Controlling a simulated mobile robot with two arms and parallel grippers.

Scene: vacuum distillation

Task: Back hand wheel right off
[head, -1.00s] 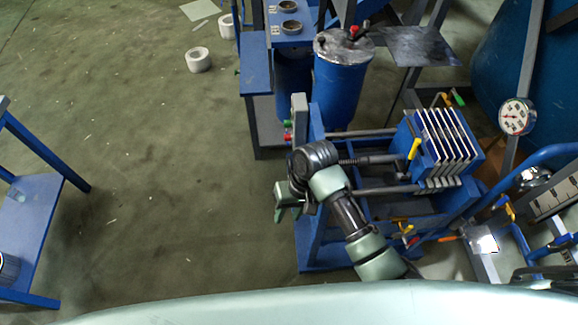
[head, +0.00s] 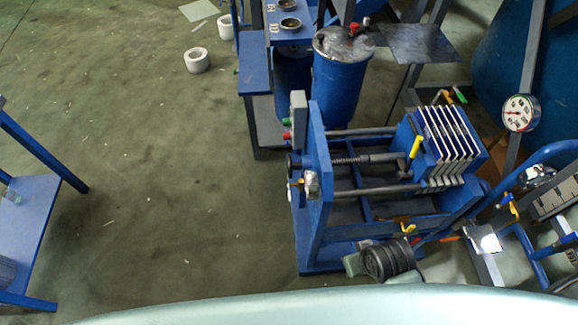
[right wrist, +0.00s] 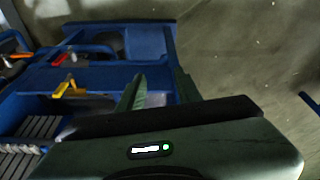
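The hand wheel (head: 292,163) is a dark wheel seen nearly edge-on at the left face of the blue press frame (head: 319,165), in line with the threaded spindle. Nothing touches it in the head view. My right arm (head: 388,260) is folded low at the press's front corner, well apart from the wheel; its gripper is mostly hidden there. In the right wrist view my right gripper (right wrist: 160,90) is open and empty, its two fingers apart, with blue framework and floor beyond. The wheel is not clear in that view. My left gripper is not in view.
A silver fitting with a yellow handle (head: 312,185) sits below the wheel. A grey box with red and green buttons (head: 298,115) stands on the frame. A blue tank (head: 339,90) is behind. The floor left of the press is clear up to a blue table (head: 30,220).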

